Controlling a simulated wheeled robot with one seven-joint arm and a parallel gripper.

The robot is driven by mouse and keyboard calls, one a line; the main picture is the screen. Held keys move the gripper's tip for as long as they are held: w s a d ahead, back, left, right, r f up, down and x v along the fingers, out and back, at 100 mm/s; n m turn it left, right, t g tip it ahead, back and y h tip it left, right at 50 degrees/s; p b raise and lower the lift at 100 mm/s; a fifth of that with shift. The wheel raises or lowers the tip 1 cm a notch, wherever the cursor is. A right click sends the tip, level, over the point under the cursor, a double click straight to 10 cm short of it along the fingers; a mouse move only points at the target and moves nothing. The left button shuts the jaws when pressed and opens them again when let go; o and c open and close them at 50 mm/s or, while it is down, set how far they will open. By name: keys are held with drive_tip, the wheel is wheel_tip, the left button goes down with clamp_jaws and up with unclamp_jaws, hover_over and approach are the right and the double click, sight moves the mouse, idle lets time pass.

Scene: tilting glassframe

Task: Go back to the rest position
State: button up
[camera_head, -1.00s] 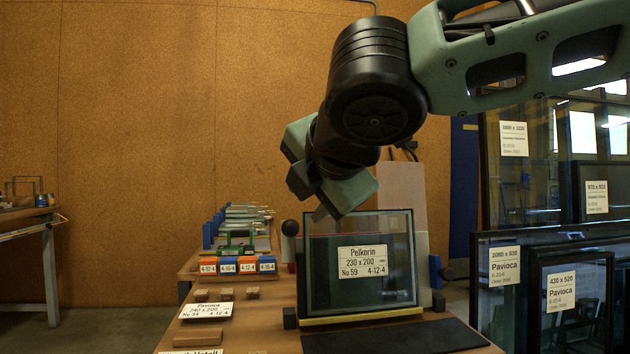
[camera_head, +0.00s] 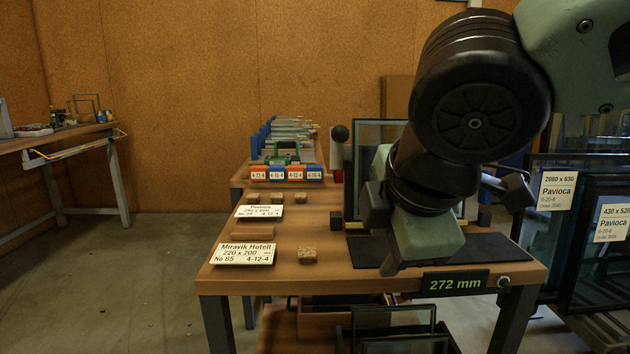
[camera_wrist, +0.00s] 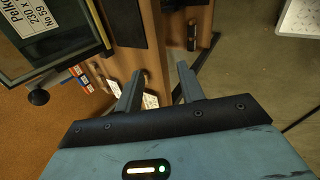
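My gripper (camera_wrist: 159,90) is open in the wrist view, with its two grey fingers apart and nothing between them. In the head view my arm hangs over the right part of the wooden bench, and its end covers part of the scene. A framed glass pane (camera_head: 376,132) stands upright on the bench behind my arm, mostly hidden. Its corner and its Pelkorin label show in the wrist view (camera_wrist: 38,35), apart from my fingers.
The bench (camera_head: 290,218) carries white label cards (camera_head: 243,254), small brown blocks (camera_head: 307,255) and a row of coloured blocks (camera_head: 286,173). A 272 mm display (camera_head: 455,283) is on its front edge. Large labelled panes (camera_head: 556,200) stand at right. Floor at left is clear.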

drive_tip(key=s+d+f+m+g, duration=0.3)
drive_tip(key=s+f+m, duration=0.3)
drive_tip(key=s+f, duration=0.15)
drive_tip(key=s+d+f+m+g, duration=0.2)
drive_tip(key=s+f+m+g, duration=0.3)
drive_tip(key=f, duration=0.3)
wheel_tip(320, 180, up, 26)
drive_tip(key=t+p, duration=0.1)
drive_tip(key=p, duration=2.5)
drive_tip(key=shift+s+r+m, duration=0.15)
drive_tip(key=shift+s+m, duration=0.15)
drive_tip(key=shift+s, duration=0.1)
